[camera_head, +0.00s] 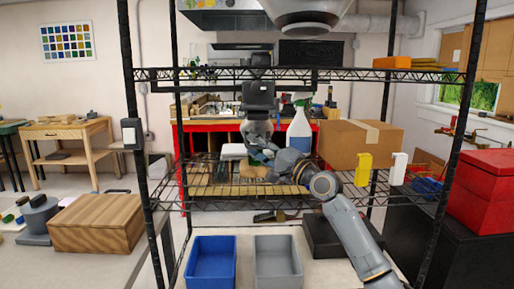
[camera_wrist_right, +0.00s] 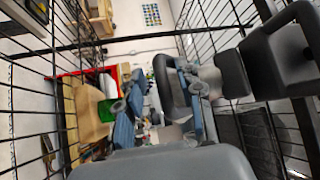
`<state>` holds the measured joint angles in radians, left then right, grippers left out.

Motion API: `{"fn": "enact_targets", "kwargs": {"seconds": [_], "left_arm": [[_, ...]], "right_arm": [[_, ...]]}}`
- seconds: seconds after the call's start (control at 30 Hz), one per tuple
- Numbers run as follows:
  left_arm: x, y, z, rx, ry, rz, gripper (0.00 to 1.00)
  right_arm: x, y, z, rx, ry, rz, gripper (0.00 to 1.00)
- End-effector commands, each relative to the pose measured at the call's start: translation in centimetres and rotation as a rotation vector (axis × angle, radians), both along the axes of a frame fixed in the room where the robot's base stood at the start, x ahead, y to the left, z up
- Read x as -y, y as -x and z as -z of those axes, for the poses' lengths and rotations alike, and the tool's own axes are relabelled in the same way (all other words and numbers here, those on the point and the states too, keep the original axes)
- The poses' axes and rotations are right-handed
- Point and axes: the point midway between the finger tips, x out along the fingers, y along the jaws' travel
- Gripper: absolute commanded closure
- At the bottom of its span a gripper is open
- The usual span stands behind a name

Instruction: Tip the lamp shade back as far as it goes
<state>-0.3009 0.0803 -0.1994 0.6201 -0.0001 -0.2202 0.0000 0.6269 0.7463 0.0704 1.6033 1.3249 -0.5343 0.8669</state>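The lamp seems to be the dark, blocky fixture (camera_head: 262,95) at mid-shelf in the head view, with a paler grey part below it. In the right wrist view its black upper parts (camera_wrist_right: 280,60) come in from the right, joined by a grey joint to a dark, rounded shade (camera_wrist_right: 172,88). My right gripper (camera_head: 262,150) is just below the grey part in the head view. In the right wrist view its blue-grey fingers (camera_wrist_right: 160,105) stand apart, with the shade close to one finger and a gap to the other. I cannot tell whether they touch. My left gripper is not in view.
A black wire rack (camera_head: 300,75) surrounds the reach, with posts at both sides. A white bottle (camera_head: 299,132) and a cardboard box (camera_head: 350,145) stand right of my gripper. Blue (camera_head: 210,262) and grey (camera_head: 277,262) bins are below.

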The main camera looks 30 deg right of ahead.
Motion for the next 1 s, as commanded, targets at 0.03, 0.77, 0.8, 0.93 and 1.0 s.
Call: {"fn": "enact_targets", "kwargs": {"seconds": [0.03, 0.77, 0.8, 0.93, 1.0], "left_arm": [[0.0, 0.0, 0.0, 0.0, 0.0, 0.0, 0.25], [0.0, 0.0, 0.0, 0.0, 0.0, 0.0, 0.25], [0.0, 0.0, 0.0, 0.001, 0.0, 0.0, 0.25], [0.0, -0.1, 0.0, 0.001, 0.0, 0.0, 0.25], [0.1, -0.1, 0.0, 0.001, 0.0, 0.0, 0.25]], "right_arm": [[0.0, 0.0, 0.0, 0.0, 0.0, 0.0, 0.64], [1.0, 4.2, 1.1, 0.0, 0.001, -0.002, 0.64], [1.2, 4.9, 1.3, -0.001, 0.002, -0.001, 0.64], [1.8, 7.0, 1.8, -0.001, 0.001, -0.002, 0.64], [2.0, 8.0, 2.1, -0.001, 0.001, -0.002, 0.64]]}}
